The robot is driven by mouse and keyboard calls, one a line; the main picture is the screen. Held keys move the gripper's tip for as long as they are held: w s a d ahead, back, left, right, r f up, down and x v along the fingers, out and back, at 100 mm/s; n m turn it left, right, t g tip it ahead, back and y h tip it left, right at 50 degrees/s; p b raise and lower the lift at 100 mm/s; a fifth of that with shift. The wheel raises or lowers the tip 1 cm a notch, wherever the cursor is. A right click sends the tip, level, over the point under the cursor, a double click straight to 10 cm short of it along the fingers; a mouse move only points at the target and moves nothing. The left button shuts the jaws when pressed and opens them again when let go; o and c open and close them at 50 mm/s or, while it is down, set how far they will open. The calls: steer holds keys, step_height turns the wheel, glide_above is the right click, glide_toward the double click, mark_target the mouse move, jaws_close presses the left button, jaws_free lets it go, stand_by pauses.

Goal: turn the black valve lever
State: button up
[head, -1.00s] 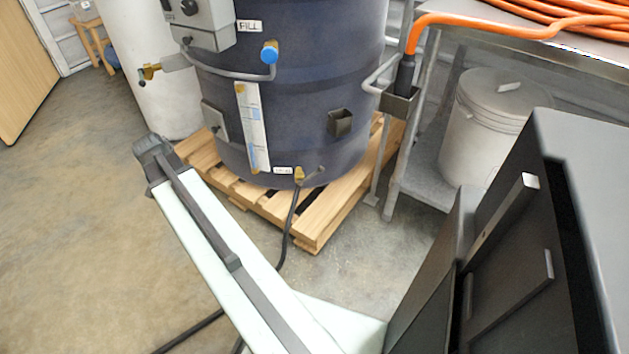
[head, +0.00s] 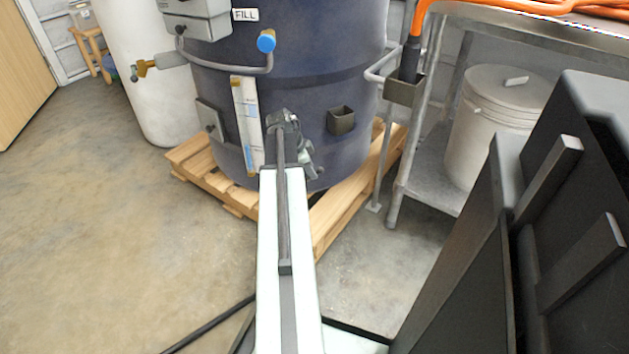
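The dark blue tank (head: 352,85) stands on a wooden pallet. My arm reaches up to its lower front, and my gripper (head: 310,167) is at the arm's far end, in front of the tank's base. The gripper is small and seen from behind, so I cannot tell whether it is open or shut. The low brass outlet valve, with its small dark lever and label, is hidden behind my arm and gripper. I cannot tell whether the gripper touches the lever.
The wooden pallet (head: 330,222) juts out under the tank. A blue-capped pipe (head: 267,42) and a small dark bracket box (head: 341,121) are on the tank's front. A metal table (head: 520,30) and a lidded white bin (head: 490,125) stand at right. Floor at left is clear.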

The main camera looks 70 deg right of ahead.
steer(key=b+x, duration=0.2)
steer(key=x, duration=0.2)
steer(key=shift+f+b, duration=0.3)
steer(key=shift+b, duration=0.05)
steer(key=shift+r, duration=0.15)
steer(key=shift+c, duration=0.3)
jaws_close()
steer(key=shift+a, duration=0.1)
stand_by(0.5)
